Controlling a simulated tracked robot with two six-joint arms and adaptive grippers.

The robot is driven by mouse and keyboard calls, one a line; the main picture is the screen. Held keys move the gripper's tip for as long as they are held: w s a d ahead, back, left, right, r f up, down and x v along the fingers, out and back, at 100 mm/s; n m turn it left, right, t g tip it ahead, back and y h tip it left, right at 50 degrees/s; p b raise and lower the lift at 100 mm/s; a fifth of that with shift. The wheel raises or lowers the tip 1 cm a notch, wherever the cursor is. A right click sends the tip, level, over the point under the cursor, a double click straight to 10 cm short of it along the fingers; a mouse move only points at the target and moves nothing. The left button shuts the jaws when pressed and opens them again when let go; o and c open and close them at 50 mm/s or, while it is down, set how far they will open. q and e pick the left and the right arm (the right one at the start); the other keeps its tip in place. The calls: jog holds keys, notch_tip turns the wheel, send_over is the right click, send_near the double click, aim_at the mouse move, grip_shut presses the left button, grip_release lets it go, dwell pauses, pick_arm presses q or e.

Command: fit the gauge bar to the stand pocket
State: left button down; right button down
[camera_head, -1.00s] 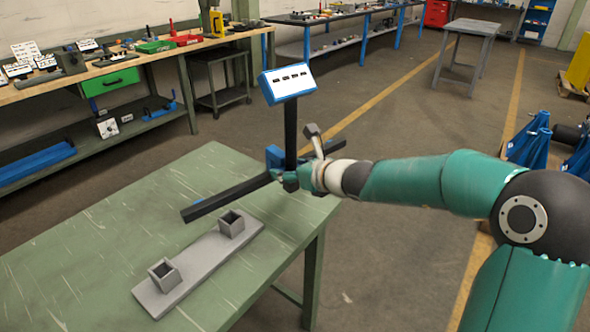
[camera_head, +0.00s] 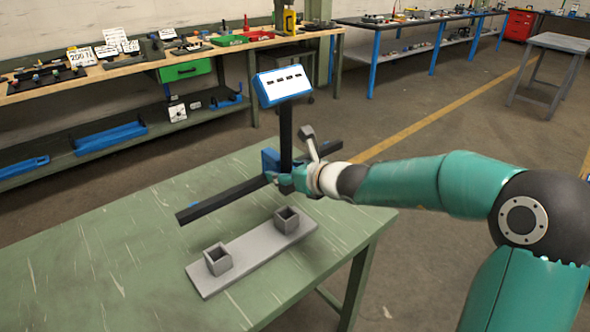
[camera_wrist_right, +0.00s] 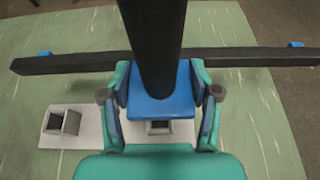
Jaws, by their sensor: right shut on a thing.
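The gauge bar (camera_head: 225,198) is a long black bar with a blue block at its middle and a black post carrying a blue-and-white panel (camera_head: 283,86). My right gripper (camera_head: 283,178) is shut on the blue block (camera_wrist_right: 160,104); the bar (camera_wrist_right: 75,64) spans the wrist view. The bar hangs above the table, apart from the stand. The stand (camera_head: 245,262) is a grey plate with two square, open-topped pockets, a near one (camera_head: 217,260) and a far one (camera_head: 287,220). In the wrist view one pocket (camera_wrist_right: 62,122) is clear at left; the other is partly hidden under the block. My left gripper is out of view.
The green table (camera_head: 110,250) is otherwise bare around the stand. A workbench (camera_head: 130,65) with tools and a green drawer stands behind it, with blue items on its lower shelf. A grey table (camera_head: 555,45) stands far right. Floor lies between them.

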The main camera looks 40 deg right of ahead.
jog(key=shift+w+a+r, duration=0.1)
jog(key=shift+a+r, duration=0.1)
jog(key=shift+r, duration=0.1)
dwell(0.4)
jog(key=b, duration=0.6)
send_over(286, 209)
jog(key=s+a, duration=0.1)
jog(key=shift+f, duration=2.85)
jog(key=shift+s+b, duration=0.15)
jog(key=shift+b, duration=0.3)
jog(key=shift+f+b, duration=2.55)
jog(key=shift+b, duration=0.15)
jog(key=shift+s+f+b, duration=0.15)
jog(key=shift+f+b, duration=0.45)
